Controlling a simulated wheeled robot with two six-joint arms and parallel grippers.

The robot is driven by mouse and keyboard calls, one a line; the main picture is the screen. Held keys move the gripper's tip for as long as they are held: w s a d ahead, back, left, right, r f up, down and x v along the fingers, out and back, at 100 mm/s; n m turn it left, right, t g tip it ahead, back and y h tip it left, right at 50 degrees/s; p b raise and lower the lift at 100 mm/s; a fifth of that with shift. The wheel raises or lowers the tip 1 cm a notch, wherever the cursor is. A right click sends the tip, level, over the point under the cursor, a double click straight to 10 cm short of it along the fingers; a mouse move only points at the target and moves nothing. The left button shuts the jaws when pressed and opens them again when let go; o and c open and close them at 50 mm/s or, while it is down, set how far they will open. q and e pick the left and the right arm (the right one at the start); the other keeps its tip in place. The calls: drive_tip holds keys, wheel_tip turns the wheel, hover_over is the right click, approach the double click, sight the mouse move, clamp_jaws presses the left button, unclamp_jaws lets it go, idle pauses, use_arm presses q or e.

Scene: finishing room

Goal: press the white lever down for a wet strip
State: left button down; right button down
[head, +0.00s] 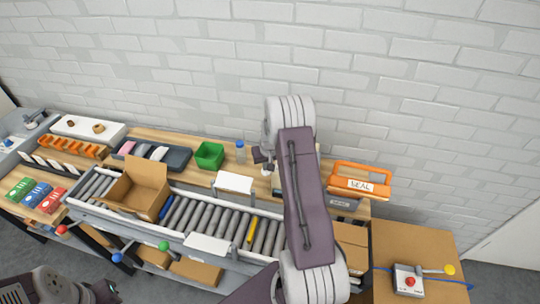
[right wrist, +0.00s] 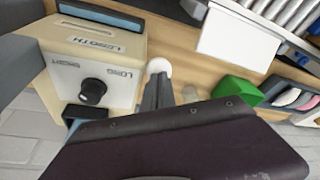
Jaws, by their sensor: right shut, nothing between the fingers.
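In the right wrist view the tape dispenser (right wrist: 95,60) is a cream box with a black knob marked LONG and SHORT and a LENGTH label. The white lever's round knob (right wrist: 158,66) shows beside the box, just beyond the fingertips of my right gripper (right wrist: 160,85). The fingers are shut and empty; I cannot tell whether they touch the knob. In the head view my right gripper (head: 262,155) is over the back bench, and my right arm hides most of the dispenser. My left gripper (head: 104,291) is at the lower left, far from the lever; its fingers are unclear.
A roller conveyor (head: 205,217) with an open carton (head: 140,190) runs in front of the bench. A green bin (head: 209,155) and a bottle (head: 240,152) stand left of my right gripper. An orange SEAL tool (head: 360,182) is to the right.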

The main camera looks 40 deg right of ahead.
sight(266, 172)
drive_tip(key=shift+f, duration=0.3)
drive_tip(key=shift+s+a+f+b, duration=0.1)
drive_tip(key=shift+a+f+b, duration=0.05)
drive_tip(key=shift+f+b, duration=0.25)
idle(0.5)
drive_tip(key=shift+f+b, duration=0.4)
drive_tip(key=shift+f, duration=0.1)
drive_tip(key=shift+s+a+f+b, duration=0.1)
drive_tip(key=shift+f+b, duration=0.3)
drive_tip(key=shift+f, duration=0.25)
idle(0.5)
drive_tip(key=r+p, duration=0.2)
drive_tip(key=r, duration=0.1)
drive_tip(key=w+d+r+p, duration=0.1)
drive_tip(key=r+p, duration=0.2)
drive_tip(key=d+r+p, duration=0.1)
drive_tip(key=r+p, duration=0.1)
drive_tip(key=r, duration=0.2)
drive_tip(key=shift+w, duration=0.25)
